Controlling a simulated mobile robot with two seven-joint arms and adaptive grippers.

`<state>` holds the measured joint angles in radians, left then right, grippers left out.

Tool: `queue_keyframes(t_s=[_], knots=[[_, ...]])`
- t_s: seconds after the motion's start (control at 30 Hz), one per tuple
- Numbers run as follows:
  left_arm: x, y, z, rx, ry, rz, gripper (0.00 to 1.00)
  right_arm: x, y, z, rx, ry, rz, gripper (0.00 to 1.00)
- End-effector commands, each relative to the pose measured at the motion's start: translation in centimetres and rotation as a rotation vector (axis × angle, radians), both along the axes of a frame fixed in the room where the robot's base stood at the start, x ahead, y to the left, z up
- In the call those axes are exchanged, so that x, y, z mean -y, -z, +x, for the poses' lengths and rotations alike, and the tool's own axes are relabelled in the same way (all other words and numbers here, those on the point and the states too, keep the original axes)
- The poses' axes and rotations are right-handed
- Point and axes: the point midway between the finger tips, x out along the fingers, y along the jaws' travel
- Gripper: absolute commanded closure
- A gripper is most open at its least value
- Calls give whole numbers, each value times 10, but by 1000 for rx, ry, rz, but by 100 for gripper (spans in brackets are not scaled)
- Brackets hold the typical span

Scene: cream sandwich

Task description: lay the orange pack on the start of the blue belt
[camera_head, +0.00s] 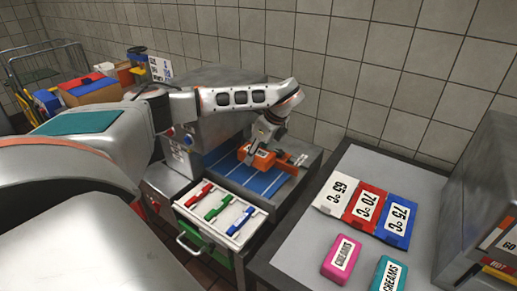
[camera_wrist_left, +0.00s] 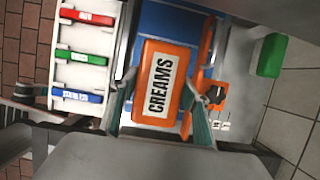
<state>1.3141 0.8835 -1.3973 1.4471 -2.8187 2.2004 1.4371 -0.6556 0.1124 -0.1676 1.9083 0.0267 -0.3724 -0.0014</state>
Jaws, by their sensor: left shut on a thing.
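The orange pack (camera_head: 263,160), labelled CREAMS, is in my left gripper (camera_head: 258,150) over the blue belt (camera_head: 256,184). In the left wrist view the orange pack (camera_wrist_left: 151,110) lies between the two fingers of my left gripper (camera_wrist_left: 160,112), which is shut on it. The blue belt (camera_wrist_left: 180,20) shows beyond the pack there. I cannot tell whether the pack touches the belt or is just above it. An orange guide (camera_wrist_left: 206,45) stands close to the pack's right side. My right gripper is not in view.
A drawer tray (camera_head: 226,205) with red, green and blue marker-like items juts out in front of the belt. A grey table (camera_head: 305,248) at the right holds temperature cards (camera_head: 366,205), a pink pack (camera_head: 341,259) and a teal pack (camera_head: 388,275). A tiled wall stands behind.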

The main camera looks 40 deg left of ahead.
Motion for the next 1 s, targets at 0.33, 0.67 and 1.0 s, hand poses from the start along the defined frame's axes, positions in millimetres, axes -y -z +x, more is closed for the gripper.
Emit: queue_keyframes(t_s=[0.33, 0.67, 1.0], knots=[[1, 32, 0, -2, 1, -1, 76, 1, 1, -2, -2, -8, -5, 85], [0, 60, -1, -2, 0, -1, 76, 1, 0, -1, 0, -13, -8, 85], [1, 74, 0, 0, 1, -1, 76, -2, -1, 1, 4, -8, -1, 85]])
